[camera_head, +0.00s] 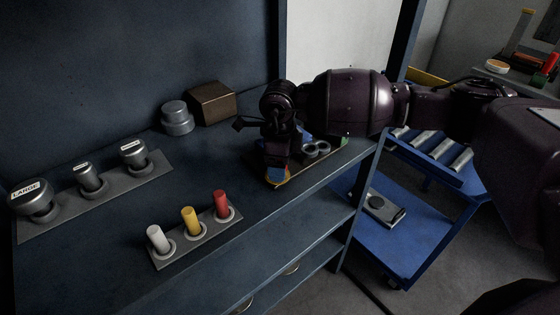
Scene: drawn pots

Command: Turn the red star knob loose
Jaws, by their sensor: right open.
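I cannot make out a red star knob. A small board (340,157) with round grey rings (315,149) and coloured patches lies near the right end of the dark shelf. My right arm comes in from the right, and my right gripper (277,172) points down over the left part of this board. It is open. The gripper and wrist hide part of the board, and I cannot tell whether the fingers touch anything there. My left gripper is not in view.
A plate with white, yellow and red pegs (221,205) stands at the shelf's front. Labelled grey cylinders (90,178) stand at left. A grey stepped cylinder (177,118) and a brown block (212,103) stand behind. A blue cart (400,240) stands right. The shelf's middle is clear.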

